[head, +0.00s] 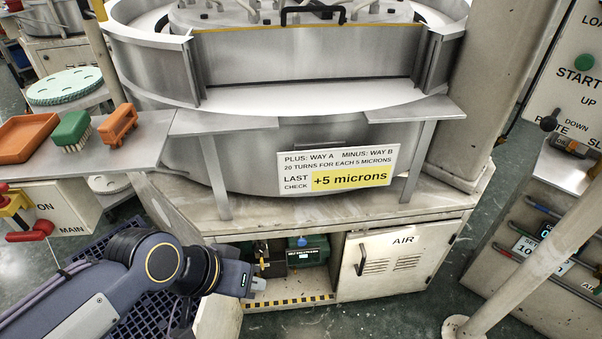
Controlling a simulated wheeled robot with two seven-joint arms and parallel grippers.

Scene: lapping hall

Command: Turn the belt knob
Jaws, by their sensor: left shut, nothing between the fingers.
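My left gripper (258,284) is shut and empty, at the front of the open compartment (282,297) low in the machine's base. Inside the compartment stand a dark green box (308,256) with small lettering I cannot read and a dark unit (273,264) left of it. A small blue knob-like part (301,241) sits on top at the green box. I cannot tell for sure which part is the belt knob. The gripper is apart from the blue part, lower and to its left. My right gripper is not in view.
A sign (337,170) reads "+5 microns" on the machine (240,155). The AIR door (397,262) is right of the compartment. A pale post (535,265) and START panel (570,85) stand right.

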